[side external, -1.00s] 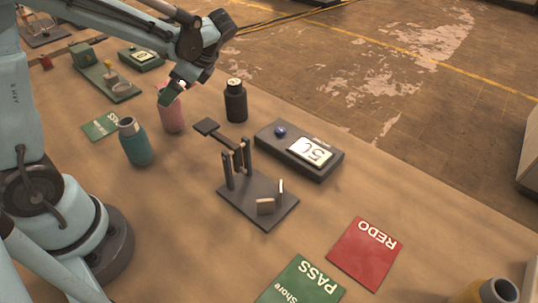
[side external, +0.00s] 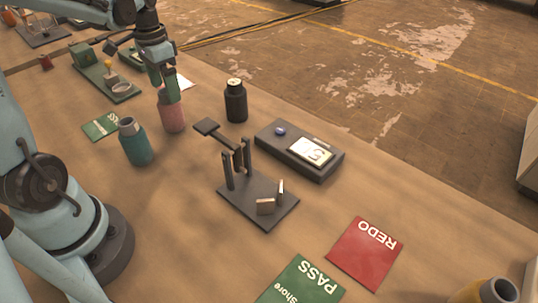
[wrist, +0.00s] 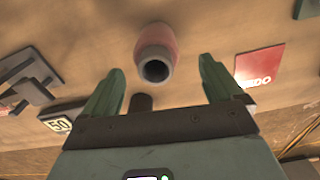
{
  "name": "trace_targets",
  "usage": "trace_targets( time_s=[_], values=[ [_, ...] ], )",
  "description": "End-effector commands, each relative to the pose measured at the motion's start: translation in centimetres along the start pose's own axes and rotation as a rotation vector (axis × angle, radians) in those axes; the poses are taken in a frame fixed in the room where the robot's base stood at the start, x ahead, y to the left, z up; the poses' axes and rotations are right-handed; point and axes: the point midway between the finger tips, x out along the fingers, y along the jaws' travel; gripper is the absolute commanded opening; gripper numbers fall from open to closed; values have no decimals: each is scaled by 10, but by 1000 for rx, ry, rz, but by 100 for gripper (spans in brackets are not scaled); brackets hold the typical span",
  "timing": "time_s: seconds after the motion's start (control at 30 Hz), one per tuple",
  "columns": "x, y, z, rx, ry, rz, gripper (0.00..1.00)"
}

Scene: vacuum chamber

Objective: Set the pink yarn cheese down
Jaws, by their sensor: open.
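The pink yarn cheese (side external: 171,117) is a pink, bottle-like piece standing upright on the table, between the teal bottle and the black bottle. In the wrist view the pink yarn cheese (wrist: 157,41) shows its dark hollow end in a pale rim, facing the camera. My gripper (side external: 171,94) is right at its top in the side view and hides part of it. In the wrist view my gripper (wrist: 161,66) is open, with one green finger on each side of the line to the cheese and a gap to both. Nothing is held.
A teal bottle (side external: 135,142) and a black bottle (side external: 236,102) stand close by. A dark stand (side external: 262,205), a dark box with a display (side external: 300,150), a red REDO card (side external: 364,254) and a green PASS card (side external: 303,282) lie to the right.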

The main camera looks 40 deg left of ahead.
Motion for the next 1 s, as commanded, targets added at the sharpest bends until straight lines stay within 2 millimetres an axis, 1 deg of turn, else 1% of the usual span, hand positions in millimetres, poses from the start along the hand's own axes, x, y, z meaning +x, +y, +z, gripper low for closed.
trace_targets(
  time_s=[0.03, 0.27, 0.5, 0.63, 0.77, 0.97, 1.0],
  values=[
    [4, 0, 0, 1, 0, 0, 93],
    [15, 1, 1, 2, -1, 0, 93],
    [44, 4, 3, 2, -1, -1, 93],
    [56, 4, 3, 2, -1, 0, 93],
    [61, 4, 3, 2, 0, 0, 93],
    [62, 4, 3, 2, 0, 0, 93],
    [62, 4, 3, 2, 0, 0, 88]
  ],
)
